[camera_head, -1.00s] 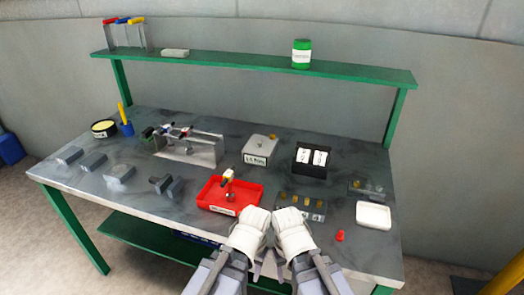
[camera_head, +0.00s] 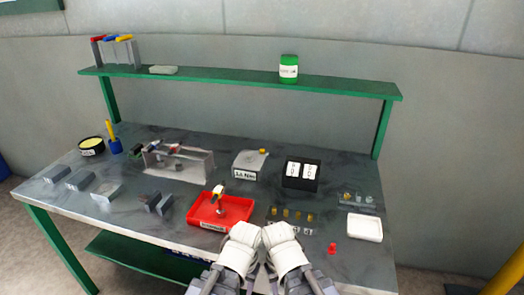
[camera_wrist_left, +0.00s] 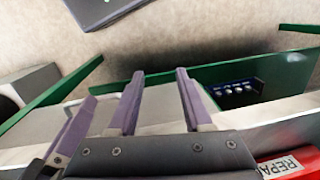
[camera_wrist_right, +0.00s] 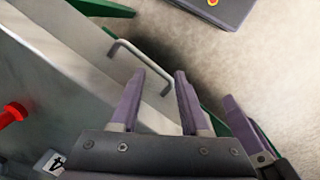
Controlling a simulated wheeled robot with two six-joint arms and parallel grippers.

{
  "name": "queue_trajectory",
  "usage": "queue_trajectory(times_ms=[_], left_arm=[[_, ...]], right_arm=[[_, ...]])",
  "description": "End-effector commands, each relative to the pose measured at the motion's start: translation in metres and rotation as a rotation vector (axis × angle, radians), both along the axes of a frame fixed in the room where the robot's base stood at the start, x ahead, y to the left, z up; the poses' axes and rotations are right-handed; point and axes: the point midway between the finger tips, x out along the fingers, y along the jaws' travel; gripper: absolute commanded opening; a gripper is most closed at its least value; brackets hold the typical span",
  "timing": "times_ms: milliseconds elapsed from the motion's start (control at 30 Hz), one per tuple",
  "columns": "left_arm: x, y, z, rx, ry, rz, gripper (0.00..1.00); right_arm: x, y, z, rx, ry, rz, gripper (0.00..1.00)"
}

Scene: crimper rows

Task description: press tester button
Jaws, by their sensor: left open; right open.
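A grey box with a white label and a small yellow knob on top (camera_head: 250,165) stands at the middle back of the bench, in the head view; it looks like the tester, but I cannot read the label. My two white wrists are side by side at the bench's front edge, well short of the box. My left gripper (camera_wrist_left: 158,72) is open and empty, with purple fingers over the bench's front edge and the floor in the left wrist view. My right gripper (camera_wrist_right: 158,73) is open and empty near a metal handle. The fingertips are hard to make out in the head view.
A red tray (camera_head: 240,207) holding a tool lies just ahead of my wrists. A black box with white parts (camera_head: 287,180) stands right of the grey box. A white dish (camera_head: 365,228) and a small red piece (camera_head: 332,248) are at right. A green shelf (camera_head: 230,82) spans the back.

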Motion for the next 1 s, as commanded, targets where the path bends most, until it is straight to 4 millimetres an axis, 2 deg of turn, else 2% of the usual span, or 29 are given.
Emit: queue_trajectory(times_ms=[33, 300, 400, 1000], left_arm=[[0.0, 0.0, 0.0, 0.0, 0.0, 0.0, 0.5], [0.0, 0.0, 0.0, 0.0, 0.0, 0.0, 0.5], [0.0, 0.0, 0.0, 0.0, 0.0, 0.0, 0.5], [0.0, 0.0, 0.0, 0.0, 0.0, 0.0, 0.5]], right_arm=[[0.0, 0.0, 0.0, 0.0, 0.0, 0.0, 0.39], [0.0, 0.0, 0.0, 0.0, 0.0, 0.0, 0.08], [0.0, 0.0, 0.0, 0.0, 0.0, 0.0, 0.0], [0.0, 0.0, 0.0, 0.0, 0.0, 0.0, 0.0]])
